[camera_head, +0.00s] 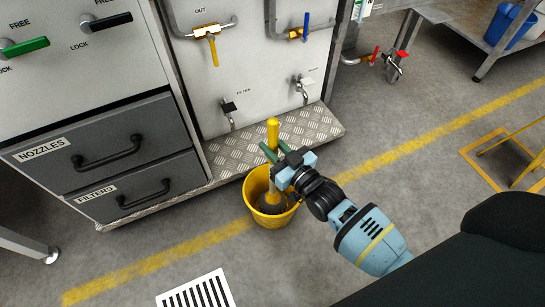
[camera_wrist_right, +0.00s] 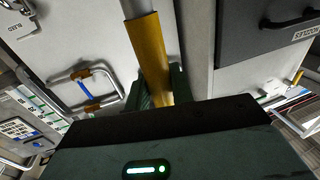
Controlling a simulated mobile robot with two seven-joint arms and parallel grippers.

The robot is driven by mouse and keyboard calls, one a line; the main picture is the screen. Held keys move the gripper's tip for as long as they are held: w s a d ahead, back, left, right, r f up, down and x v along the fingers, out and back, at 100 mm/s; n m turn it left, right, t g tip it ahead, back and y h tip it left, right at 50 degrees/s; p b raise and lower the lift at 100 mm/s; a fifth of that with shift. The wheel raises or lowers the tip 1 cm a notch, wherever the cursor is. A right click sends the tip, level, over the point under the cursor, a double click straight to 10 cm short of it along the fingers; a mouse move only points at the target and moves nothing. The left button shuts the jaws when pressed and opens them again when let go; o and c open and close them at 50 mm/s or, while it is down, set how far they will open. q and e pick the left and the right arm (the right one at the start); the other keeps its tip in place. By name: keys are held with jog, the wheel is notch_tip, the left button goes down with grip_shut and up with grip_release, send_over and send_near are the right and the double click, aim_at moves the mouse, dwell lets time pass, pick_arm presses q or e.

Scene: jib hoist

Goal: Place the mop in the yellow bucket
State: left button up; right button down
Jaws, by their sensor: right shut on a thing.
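The mop (camera_head: 273,132) stands roughly upright, with a yellow grip at its top and a dark head low down. The yellow bucket (camera_head: 274,221) is on the floor in front of the metal step, and the mop head shows inside its opening. I cannot tell whether the head touches the bottom. My right gripper (camera_head: 271,152) is shut around the mop handle above the bucket. In the right wrist view, the mop's yellow grip (camera_wrist_right: 153,62) passes between the green fingers. My left gripper is not in view.
A tread-plate step (camera_head: 232,160) runs behind the bucket below a panel with taps. Drawers marked NOZZLES (camera_head: 108,140) and FILTERS stand at left. A floor grate (camera_head: 197,291) lies in front. A blue bin (camera_head: 508,25) is at the far right. Floor at right is mostly clear.

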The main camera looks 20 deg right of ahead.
notch_tip(320, 180, down, 4)
jog(key=shift+f+b, duration=0.2)
jog(key=shift+b, duration=0.85)
jog(key=shift+f, duration=0.1)
jog(key=c, duration=1.7)
grip_release()
jog(key=shift+f, duration=0.2)
jog(key=o, duration=0.5)
